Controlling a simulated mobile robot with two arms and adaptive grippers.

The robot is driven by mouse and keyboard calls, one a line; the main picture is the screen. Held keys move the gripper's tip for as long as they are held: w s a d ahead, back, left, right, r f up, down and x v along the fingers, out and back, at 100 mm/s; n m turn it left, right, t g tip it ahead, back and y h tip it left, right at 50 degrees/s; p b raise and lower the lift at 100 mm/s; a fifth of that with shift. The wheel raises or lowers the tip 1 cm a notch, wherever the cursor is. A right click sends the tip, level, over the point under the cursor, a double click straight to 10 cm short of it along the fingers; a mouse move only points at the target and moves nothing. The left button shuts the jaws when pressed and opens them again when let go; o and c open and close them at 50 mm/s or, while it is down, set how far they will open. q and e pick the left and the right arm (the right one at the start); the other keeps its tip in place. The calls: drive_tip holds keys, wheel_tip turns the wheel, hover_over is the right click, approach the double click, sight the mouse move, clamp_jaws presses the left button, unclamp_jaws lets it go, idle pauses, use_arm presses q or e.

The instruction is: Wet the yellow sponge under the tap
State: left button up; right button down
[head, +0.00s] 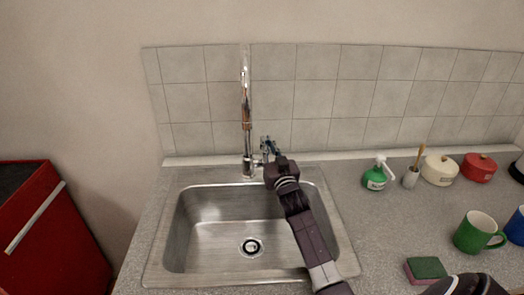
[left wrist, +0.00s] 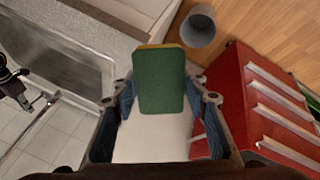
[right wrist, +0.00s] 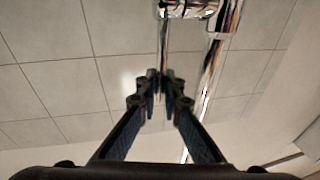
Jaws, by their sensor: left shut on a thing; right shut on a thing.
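The yellow sponge (left wrist: 160,80) shows its green scouring face and a thin yellow edge in the left wrist view. My left gripper (left wrist: 160,95) is shut on it, near the counter edge beside the sink; neither shows in the head view. The tall chrome tap (head: 247,100) stands behind the sink (head: 210,235); it also shows in the right wrist view (right wrist: 215,45). My right gripper (head: 271,152) is at the tap's lever side, fingers together. It seems shut on the tap lever, mostly hidden by the fingers. No water shows in the basin.
A second, green-topped pinkish sponge (head: 425,268) lies on the counter at right. A green mug (head: 476,232), green soap bottle (head: 376,176), and cream (head: 439,168) and red (head: 479,167) pots stand there. A red cabinet (left wrist: 255,110) and grey bin (left wrist: 198,27) are beyond the counter edge.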

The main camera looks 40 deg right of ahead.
drive_tip(key=shift+f, duration=0.1)
drive_tip(key=c, duration=2.1)
unclamp_jaws()
drive_tip(key=v, duration=1.2)
